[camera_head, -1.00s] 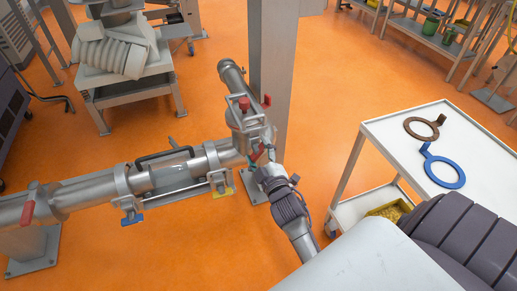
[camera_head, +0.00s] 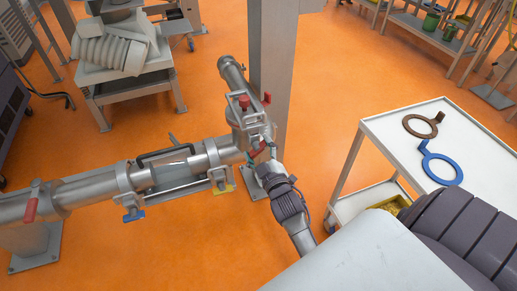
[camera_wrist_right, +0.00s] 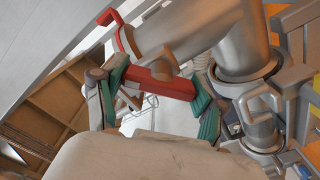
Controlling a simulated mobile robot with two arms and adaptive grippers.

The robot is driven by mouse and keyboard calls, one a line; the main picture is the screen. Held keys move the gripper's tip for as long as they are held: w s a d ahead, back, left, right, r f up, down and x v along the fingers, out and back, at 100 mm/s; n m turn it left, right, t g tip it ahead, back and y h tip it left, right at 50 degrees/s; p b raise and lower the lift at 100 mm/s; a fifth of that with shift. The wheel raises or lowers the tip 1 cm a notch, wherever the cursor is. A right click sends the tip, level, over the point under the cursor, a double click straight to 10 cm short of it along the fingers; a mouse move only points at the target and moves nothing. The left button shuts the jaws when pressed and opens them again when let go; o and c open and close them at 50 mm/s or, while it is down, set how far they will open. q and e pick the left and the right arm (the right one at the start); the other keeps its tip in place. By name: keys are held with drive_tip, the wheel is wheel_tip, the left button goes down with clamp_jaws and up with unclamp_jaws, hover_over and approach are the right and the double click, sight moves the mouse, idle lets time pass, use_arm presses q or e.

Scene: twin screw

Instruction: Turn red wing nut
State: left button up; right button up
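The red wing nut (camera_wrist_right: 165,82) lies across the space between the green fingertip pads of my right gripper (camera_wrist_right: 163,92) in the right wrist view. A pad is at each end of it, touching or nearly so; a firm hold cannot be made out. In the head view the red wing nut (camera_head: 257,150) sits on the steel pipe junction, with my right gripper (camera_head: 258,159) right at it and partly hiding it. The fingers are well apart. My left gripper is not in view.
A red knob (camera_head: 244,102) and another red handle (camera_head: 267,98) are close above on the junction. A white cart (camera_head: 400,122) with two rings stands right. A pillar (camera_head: 272,60) rises behind.

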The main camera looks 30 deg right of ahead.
drive_tip(key=o, duration=0.4)
drive_tip(key=v, duration=0.7)
drive_tip(key=shift+s, duration=0.25)
drive_tip(key=shift+c, duration=0.2)
